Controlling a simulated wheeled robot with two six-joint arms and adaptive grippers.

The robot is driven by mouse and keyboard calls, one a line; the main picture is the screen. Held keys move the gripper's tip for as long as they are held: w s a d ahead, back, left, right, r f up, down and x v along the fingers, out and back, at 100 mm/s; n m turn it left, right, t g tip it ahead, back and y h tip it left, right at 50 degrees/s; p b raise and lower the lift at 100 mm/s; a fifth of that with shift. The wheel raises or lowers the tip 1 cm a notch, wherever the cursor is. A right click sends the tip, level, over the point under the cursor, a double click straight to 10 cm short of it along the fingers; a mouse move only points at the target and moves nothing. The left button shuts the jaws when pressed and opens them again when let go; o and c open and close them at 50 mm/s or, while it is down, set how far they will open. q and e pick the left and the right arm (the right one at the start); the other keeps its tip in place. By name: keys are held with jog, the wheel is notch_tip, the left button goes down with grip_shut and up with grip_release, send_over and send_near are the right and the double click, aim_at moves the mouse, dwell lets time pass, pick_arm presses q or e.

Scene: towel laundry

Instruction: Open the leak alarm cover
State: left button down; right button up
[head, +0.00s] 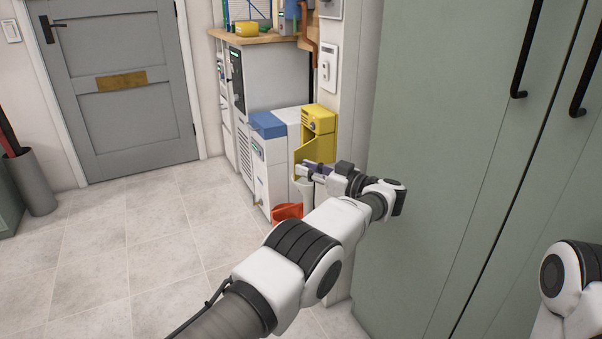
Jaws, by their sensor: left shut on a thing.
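The leak alarm is a yellow box (320,118) on the wall side, beyond the tall green cabinet. Its upper front shows a small dark round part. A yellow cover panel (315,149) stands out from its lower front, tilted toward the left. My left gripper (308,171) is at the lower edge of this panel, shut on it; the fingers are small and partly hidden, so the exact contact is unclear. My right gripper is out of view; only part of my right arm shows at the lower right.
A tall green cabinet (445,150) with black handles stands close on the right. A white unit with a blue lid (268,125) stands left of the alarm, and an orange-red bucket (287,212) is on the floor below. The tiled floor (130,240) at left is clear.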

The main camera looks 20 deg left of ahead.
pick_arm(q)
jog(key=shift+d+g, duration=0.1)
jog(key=shift+g, duration=0.2)
jog(key=c, duration=1.1)
grip_release()
jog(key=shift+o, duration=0.2)
notch_tip(320, 180, up, 10)
